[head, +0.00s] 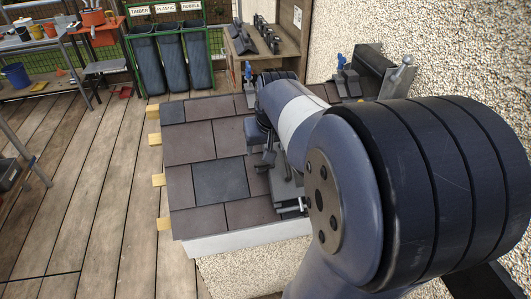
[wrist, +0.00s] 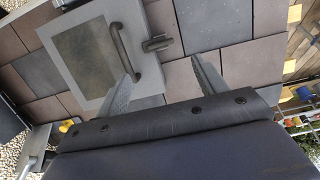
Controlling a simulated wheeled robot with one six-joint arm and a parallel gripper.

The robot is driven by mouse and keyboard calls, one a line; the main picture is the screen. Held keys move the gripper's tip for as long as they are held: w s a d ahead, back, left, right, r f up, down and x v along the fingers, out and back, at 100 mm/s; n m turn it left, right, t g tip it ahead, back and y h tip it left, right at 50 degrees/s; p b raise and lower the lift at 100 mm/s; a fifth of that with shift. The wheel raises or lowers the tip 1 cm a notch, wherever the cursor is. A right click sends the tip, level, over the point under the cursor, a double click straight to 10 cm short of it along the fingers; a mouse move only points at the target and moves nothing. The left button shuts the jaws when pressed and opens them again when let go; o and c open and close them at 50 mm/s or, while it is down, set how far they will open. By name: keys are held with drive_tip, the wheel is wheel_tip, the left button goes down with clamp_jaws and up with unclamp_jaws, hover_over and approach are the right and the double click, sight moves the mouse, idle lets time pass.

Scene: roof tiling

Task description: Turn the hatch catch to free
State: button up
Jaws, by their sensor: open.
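The left finger overlaps the handle's lower end in the picture; contact cannot be told. In the head view my arm hides most of the hatch (head: 283,190).
Brown and dark grey roof tiles (head: 190,144) surround the hatch. Blue-handled tools (head: 340,62) and a dark box stand at the roof's upper right. Bins (head: 171,55), a workbench (head: 262,45) and a shelf stand behind. The deck (head: 95,185) on the left is mostly clear.

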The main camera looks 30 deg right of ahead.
sight(263, 163)
drive_tip(key=x, duration=0.9)
drive_tip(key=shift+f, duration=0.35)
drive_tip(key=c, duration=1)
